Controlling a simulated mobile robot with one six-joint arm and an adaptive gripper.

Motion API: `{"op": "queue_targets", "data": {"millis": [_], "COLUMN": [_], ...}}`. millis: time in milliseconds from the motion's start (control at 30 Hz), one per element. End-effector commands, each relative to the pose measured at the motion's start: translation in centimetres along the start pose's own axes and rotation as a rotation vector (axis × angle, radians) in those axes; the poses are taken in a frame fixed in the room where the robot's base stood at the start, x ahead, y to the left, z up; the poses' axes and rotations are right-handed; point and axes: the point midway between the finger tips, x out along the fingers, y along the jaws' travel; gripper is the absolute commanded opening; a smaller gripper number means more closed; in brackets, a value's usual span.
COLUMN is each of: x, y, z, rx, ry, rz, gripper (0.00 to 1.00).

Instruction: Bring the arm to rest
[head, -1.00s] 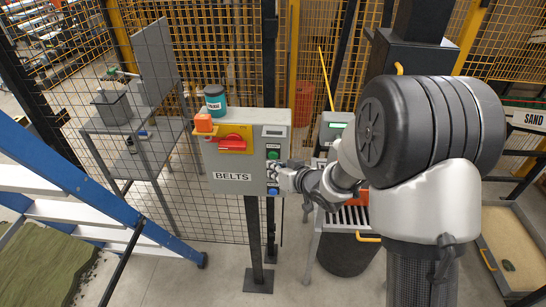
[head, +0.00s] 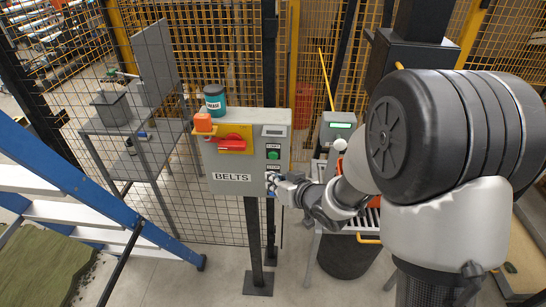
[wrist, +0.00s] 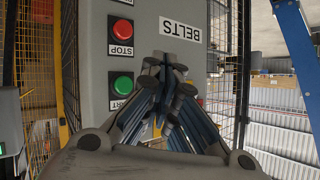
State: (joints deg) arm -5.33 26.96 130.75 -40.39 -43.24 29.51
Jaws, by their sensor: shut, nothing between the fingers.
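My gripper (head: 274,182) is shut and empty, just in front of the lower right of the grey BELTS control box (head: 222,162). It covers part of the box face below the STOP label; I cannot tell from here whether it touches. In the wrist view the shut fingers (wrist: 166,66) point at the box face, beside the red stop button (wrist: 122,27) and the green start button (wrist: 122,84). The green button (head: 273,155) also shows in the head view, above my gripper. My arm reaches in from the right.
A red switch handle (head: 231,145) and an orange block (head: 203,122) are on the box's left. A grease tin (head: 215,101) stands on top. A blue stepladder (head: 75,185) is at left, with mesh fencing behind. A screen unit (head: 338,127) stands right of the box.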

Motion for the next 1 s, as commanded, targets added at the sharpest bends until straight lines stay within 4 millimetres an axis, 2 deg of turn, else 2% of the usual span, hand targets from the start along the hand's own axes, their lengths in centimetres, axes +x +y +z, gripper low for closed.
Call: {"op": "queue_targets", "data": {"millis": [300,367,467,567,600,733,867,1000], "x": [-0.2,-0.8,-3.1,-7.1,-9.1,-15.9,-22.6,-29.1], "y": [0.2,0.6,2.2,4.2,4.9,6.1,5.5,2.9], "z": [-0.2,-0.8,-2.2,-3.7,-4.0,-4.1,-2.6,0.4], "rx": [-0.003,-0.011,-0.03,-0.042,-0.04,-0.006,0.055,0.136], "ry": [-0.001,-0.005,-0.026,-0.07,-0.095,-0.184,-0.285,-0.399], "rz": [0.01,0.036,0.127,0.257,0.311,0.457,0.548,0.579], "gripper": [0.0,0.0,0.0,0.0,0.0,0.0,0.0,0.0]}}
